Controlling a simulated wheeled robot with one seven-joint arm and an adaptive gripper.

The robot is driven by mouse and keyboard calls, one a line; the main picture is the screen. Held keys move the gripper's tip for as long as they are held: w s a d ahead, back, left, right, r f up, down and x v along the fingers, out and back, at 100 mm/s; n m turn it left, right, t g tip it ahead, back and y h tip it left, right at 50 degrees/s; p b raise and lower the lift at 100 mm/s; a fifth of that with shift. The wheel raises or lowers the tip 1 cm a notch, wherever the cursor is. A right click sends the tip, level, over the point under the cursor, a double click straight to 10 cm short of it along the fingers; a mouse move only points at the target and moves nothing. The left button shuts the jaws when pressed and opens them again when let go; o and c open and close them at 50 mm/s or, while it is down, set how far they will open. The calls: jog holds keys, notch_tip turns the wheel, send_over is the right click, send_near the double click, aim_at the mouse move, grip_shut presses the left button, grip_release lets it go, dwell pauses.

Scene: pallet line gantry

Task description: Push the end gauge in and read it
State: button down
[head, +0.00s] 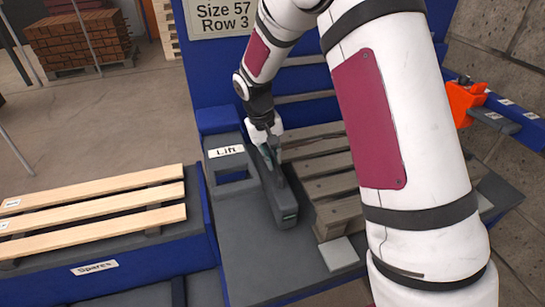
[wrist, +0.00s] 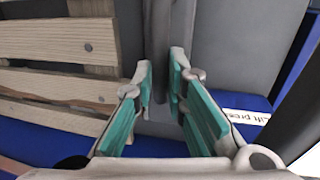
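I cannot make out for sure which part is the end gauge. An orange block (head: 465,103) sits on a blue bar with small labels at the right in the head view. My gripper (head: 272,148) points down at a long dark grey body (head: 284,203) beside the slatted pallet. In the wrist view my gripper (wrist: 161,85), with teal pads, has its fingers apart on either side of a dark upright bar (wrist: 161,50). Whether the pads press on the bar is not clear. No reading shows.
A weathered pallet (head: 330,187) stands right of the grey body, partly behind my arm. A grey frame (head: 228,170) labelled "Lift" is just left. A rack marked "Spares" (head: 95,268) holds pale planks (head: 95,208). A sign (head: 222,17) reads Size 57, Row 3.

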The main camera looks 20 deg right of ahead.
aim_at(269, 173)
jog(key=shift+d, duration=0.65)
jog(key=c, duration=1.6)
grip_release()
jog(key=shift+d, duration=0.1)
jog(key=shift+r, duration=0.1)
jog(key=shift+a+r, duration=0.2)
jog(key=shift+r, duration=0.1)
notch_tip(269, 173, up, 11)
jog(key=a, duration=0.2)
